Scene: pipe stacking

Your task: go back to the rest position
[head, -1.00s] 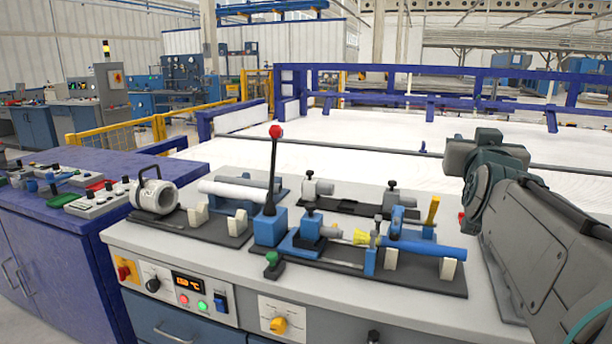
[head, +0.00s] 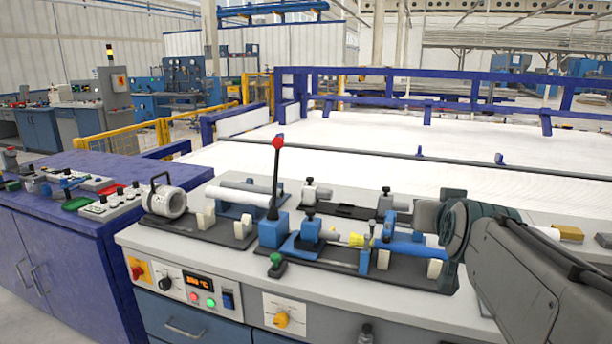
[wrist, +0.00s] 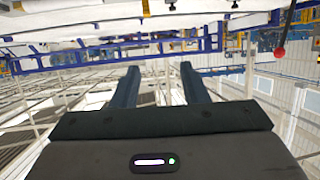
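My gripper (wrist: 160,85) shows in the wrist view with its two dark blue fingers spread apart and nothing between them. In the head view my arm comes in from the right, over the right end of the bench. The pipe-welding fixture stands on the bench top, with a red-knobbed lever (head: 277,170), a blue pipe (head: 410,248) and a yellow fitting (head: 357,240). Part of the fixture's right end is hidden behind my arm. The red lever knob also shows upside down in the wrist view (wrist: 280,53).
A white pipe (head: 243,193) lies left of the lever, next to a round grey heater (head: 172,203) with a handle. A blue cabinet (head: 75,225) with controls stands at the left. A brownish-yellow block (head: 568,233) lies right of my arm. A blue-railed white bed stretches behind.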

